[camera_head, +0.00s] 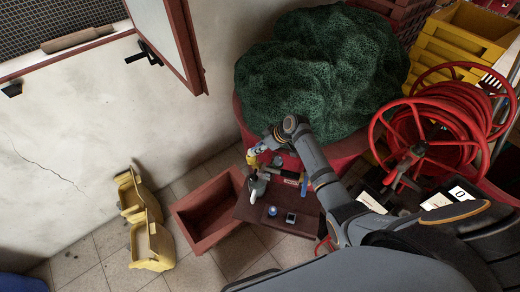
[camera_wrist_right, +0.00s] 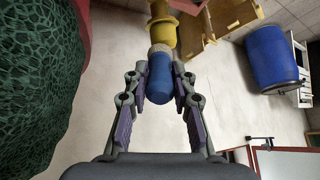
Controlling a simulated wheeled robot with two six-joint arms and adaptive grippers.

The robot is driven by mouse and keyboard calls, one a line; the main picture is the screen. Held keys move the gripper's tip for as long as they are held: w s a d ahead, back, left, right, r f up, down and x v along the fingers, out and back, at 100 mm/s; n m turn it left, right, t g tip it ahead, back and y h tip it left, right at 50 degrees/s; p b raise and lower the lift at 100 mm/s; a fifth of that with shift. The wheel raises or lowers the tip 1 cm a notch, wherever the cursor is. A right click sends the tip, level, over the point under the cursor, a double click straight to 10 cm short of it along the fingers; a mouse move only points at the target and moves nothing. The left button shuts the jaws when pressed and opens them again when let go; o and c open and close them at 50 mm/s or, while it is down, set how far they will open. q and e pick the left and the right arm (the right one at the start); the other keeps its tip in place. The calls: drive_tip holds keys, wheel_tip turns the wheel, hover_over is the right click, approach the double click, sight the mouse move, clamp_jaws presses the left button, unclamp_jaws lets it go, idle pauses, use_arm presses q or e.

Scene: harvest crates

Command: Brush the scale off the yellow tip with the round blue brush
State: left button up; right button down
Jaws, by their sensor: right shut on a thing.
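The round blue brush (camera_wrist_right: 160,80) stands between the fingers of my right gripper (camera_wrist_right: 161,88), which is shut on its blue body. Its pale end (camera_wrist_right: 160,49) points away from my wrist. The yellow tip (camera_wrist_right: 162,33) lies straight beyond that pale end in the right wrist view; whether they touch I cannot tell. In the head view, my right gripper (camera_head: 266,147) is above the low dark red table, with the yellow tip (camera_head: 252,157) at its far end. Scale on the tip is too small to make out. My left gripper is not in view.
The dark red table (camera_head: 245,212) carries a pale bottle (camera_head: 257,188), a round blue item (camera_head: 272,211) and other small things. An empty red crate (camera_head: 180,213) stands left of it. A green net heap (camera_head: 315,70) and a red hose reel (camera_head: 425,140) crowd the right.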

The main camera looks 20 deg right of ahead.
drive_tip(key=shift+s+r+p, duration=0.25)
drive_tip(key=shift+s+p, duration=0.3)
drive_tip(key=shift+p, duration=0.1)
drive_tip(key=shift+s, duration=0.3)
drive_tip(key=shift+f, duration=0.1)
drive_tip(key=shift+w+f, duration=0.1)
